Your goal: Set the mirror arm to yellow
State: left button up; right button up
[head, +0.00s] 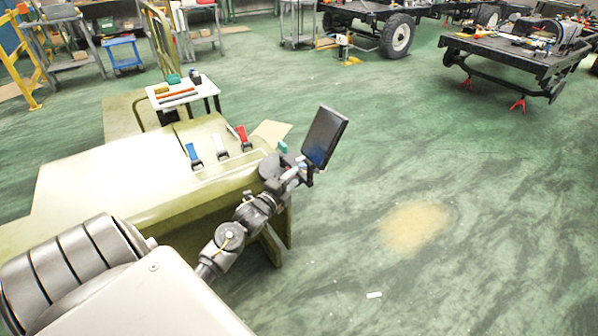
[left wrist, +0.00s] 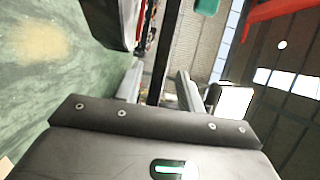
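A rectangular dark mirror (head: 323,138) stands tilted beside the front corner of the olive vehicle body (head: 110,165). My left gripper (head: 298,176) is just below and left of it, close to its mount. In the left wrist view, the two grey fingers (left wrist: 160,88) stand apart with a dark upright bar (left wrist: 163,50) between or behind them. I cannot tell whether they touch it. A dark panel, probably the mirror (left wrist: 108,22), shows at the upper left. I see no clear yellow mark by the mirror arm. My right gripper is out of view.
Blue (head: 193,155), white (head: 220,146) and red (head: 243,137) levers stand on the olive body. A small teal part (head: 282,147) is near the mirror. A white-topped stand (head: 190,90) is behind.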

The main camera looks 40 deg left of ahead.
aim_at(297, 175)
pick_arm(q)
jog(key=shift+w+a, duration=0.2)
jog(key=shift+w, duration=1.9)
grip_shut()
